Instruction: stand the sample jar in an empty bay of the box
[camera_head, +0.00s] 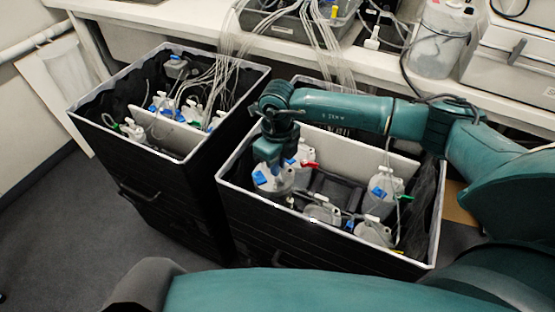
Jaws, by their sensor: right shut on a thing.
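My right gripper (268,162) reaches in from the right over the near black box (300,227) and points down at its left end. It is shut on a whitish sample jar (274,184) with a blue tag; its fingertips partly hide the jar's top. The jar looks upright, at or just inside the box's left rim; I cannot tell whether its base touches the floor of the box. A dark bay (338,190) in the middle of the box looks empty. My left gripper is out of view.
Other jars stand in the box: one with a red cap (304,158), one at right (381,192), two along the front (323,212) (373,233). A white divider (355,153) crosses behind. A second black box (150,170) with tubed jars stands left. A bench (280,50) runs behind.

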